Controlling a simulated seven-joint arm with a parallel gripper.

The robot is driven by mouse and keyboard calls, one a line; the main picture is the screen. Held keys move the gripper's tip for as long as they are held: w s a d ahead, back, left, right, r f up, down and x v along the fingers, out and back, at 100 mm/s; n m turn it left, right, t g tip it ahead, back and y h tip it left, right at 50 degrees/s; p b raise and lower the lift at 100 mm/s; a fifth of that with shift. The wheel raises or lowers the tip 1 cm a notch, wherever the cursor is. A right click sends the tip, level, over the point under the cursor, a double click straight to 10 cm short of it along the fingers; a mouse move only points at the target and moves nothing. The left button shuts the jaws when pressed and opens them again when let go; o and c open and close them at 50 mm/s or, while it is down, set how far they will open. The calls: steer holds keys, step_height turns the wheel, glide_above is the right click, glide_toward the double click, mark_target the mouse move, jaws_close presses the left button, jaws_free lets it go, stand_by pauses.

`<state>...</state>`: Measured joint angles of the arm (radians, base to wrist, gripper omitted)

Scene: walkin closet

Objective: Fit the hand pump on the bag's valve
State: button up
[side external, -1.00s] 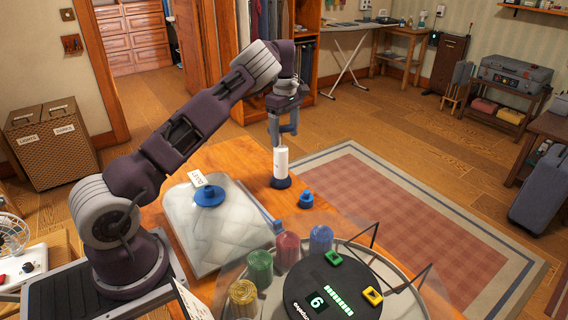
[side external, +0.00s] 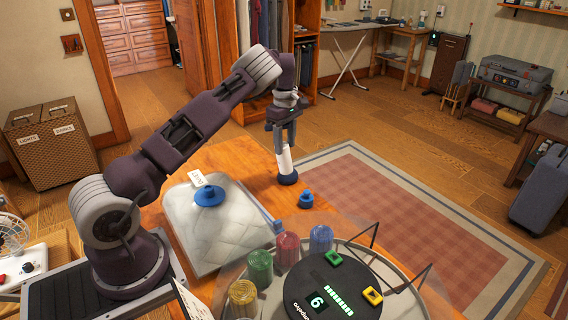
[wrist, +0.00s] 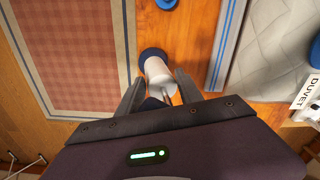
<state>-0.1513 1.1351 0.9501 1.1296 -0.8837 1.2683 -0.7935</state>
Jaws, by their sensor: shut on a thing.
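The hand pump is a white cylinder (side external: 285,161) with a dark blue foot (side external: 288,179), near the table's far edge. It also shows in the wrist view (wrist: 158,74). My gripper (side external: 286,147) is shut on its upper end, and the pump leans slightly. I cannot tell whether its foot touches the table. The clear bag (side external: 235,235) with pale quilted contents lies flat, left of the pump. Its round blue valve (side external: 209,195) is on top, clear of the pump, and shows partly at the wrist view's right edge (wrist: 315,54).
A small blue cap (side external: 306,200) stands on the table (side external: 240,156) right of the pump. A DUVET tag (side external: 196,177) lies by the valve. Colored spools (side external: 287,248) and a round black device (side external: 325,290) sit in front.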

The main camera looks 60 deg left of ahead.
mark_target(284, 129)
steer(key=shift+r, duration=0.1)
steer(key=shift+r, duration=1.95)
steer(key=shift+s+r, duration=0.1)
steer(key=shift+r, duration=0.15)
steer(key=s+d+r+n, duration=0.2)
steer(key=s+r+n, duration=0.2)
steer(key=s+r, duration=0.65)
steer(key=s+d+r+n+g, duration=0.1)
steer(key=s+d+r+n, duration=0.15)
steer(key=s, duration=0.55)
steer(key=s+d+r+n+g, duration=0.15)
steer(key=s+r, duration=0.25)
steer(key=s, duration=0.4)
steer(key=shift+m+t+h, duration=0.35)
steer(key=shift+m+h, duration=0.05)
steer(key=shift+m, duration=0.1)
steer(key=shift+w+d+f, duration=0.1)
steer(key=shift+d+f, duration=0.05)
steer(key=shift+f, duration=0.75)
steer(key=shift+w+d+f, duration=0.1)
steer(key=shift+d+f, duration=0.05)
steer(key=shift+f, duration=0.8)
steer(key=shift+w+d+f, duration=0.1)
steer(key=shift+d+f, duration=0.05)
steer(key=shift+f, duration=2.7)
